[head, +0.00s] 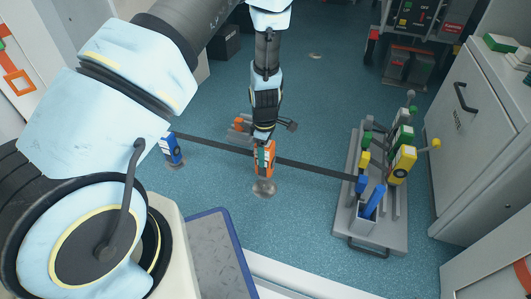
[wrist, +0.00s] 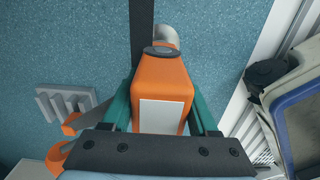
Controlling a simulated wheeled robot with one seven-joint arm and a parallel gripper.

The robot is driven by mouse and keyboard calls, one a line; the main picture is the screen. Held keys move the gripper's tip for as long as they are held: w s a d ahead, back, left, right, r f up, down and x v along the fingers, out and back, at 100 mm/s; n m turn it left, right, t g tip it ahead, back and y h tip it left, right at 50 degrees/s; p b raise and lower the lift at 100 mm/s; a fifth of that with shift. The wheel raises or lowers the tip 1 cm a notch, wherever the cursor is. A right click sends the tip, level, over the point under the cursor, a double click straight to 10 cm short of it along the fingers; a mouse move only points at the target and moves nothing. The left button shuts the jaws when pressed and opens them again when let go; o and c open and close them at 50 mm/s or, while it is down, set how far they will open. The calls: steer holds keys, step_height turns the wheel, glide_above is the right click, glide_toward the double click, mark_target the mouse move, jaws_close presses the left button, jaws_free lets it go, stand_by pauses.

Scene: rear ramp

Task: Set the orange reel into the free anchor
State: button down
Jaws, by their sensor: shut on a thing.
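My gripper (head: 264,146) is shut on the orange reel (head: 264,160). In the wrist view the orange reel (wrist: 162,82), with its pale label, sits between the teal fingers of my gripper (wrist: 162,100). A round grey anchor (head: 264,188) stands on the floor just below the reel in the head view. A grey rounded piece (wrist: 166,36) shows beyond the reel's dark round end in the wrist view. I cannot tell whether reel and anchor touch. A blue reel (head: 171,149) is at another floor spot to the left.
A dark strap (head: 315,167) crosses low behind the reel to a grey rack (head: 376,236) holding blue, yellow and green pieces. Another orange piece (head: 239,125) lies behind my gripper. A cabinet (head: 478,130) stands at right.

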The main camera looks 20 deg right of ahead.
mark_target(265, 170)
steer(key=shift+r+p, duration=0.1)
steer(key=shift+p, duration=0.3)
steer(key=shift+f+b, duration=1.5)
steer(key=shift+f, duration=1.5)
steer(key=shift+p, duration=1)
steer(key=shift+f+b, duration=0.55)
steer(key=shift+f, duration=0.5)
steer(key=shift+c, duration=0.4)
jaws_free()
steer(key=shift+s, duration=0.1)
step_height(265, 170, up, 11)
steer(key=p, duration=0.5)
